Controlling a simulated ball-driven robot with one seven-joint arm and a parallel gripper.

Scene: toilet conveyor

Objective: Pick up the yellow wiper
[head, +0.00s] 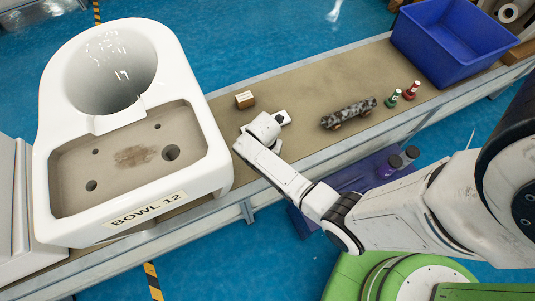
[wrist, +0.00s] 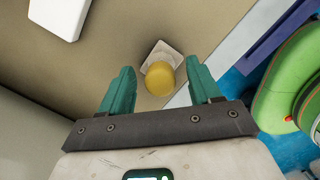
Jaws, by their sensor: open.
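The yellow wiper (wrist: 159,78) shows in the wrist view as a rounded yellow top with a pale square piece behind it. It is on the tan conveyor surface, close to the belt's edge. My gripper (wrist: 158,68) is open, with its two teal fingers on either side of the yellow top in the picture. A gap shows between the wiper and each finger. I cannot tell how far the fingertips are above the belt. In the head view my gripper and wrist (head: 262,130) hide the wiper.
A toilet bowl marked BOWL 12 (head: 190,165) stands left of my gripper on the conveyor (head: 300,85). A small brown box (head: 244,99), a white item (head: 283,117), a dark mottled roll (head: 348,113), red and green bottles (head: 411,91) and a blue bin (head: 440,60) are also along the belt.

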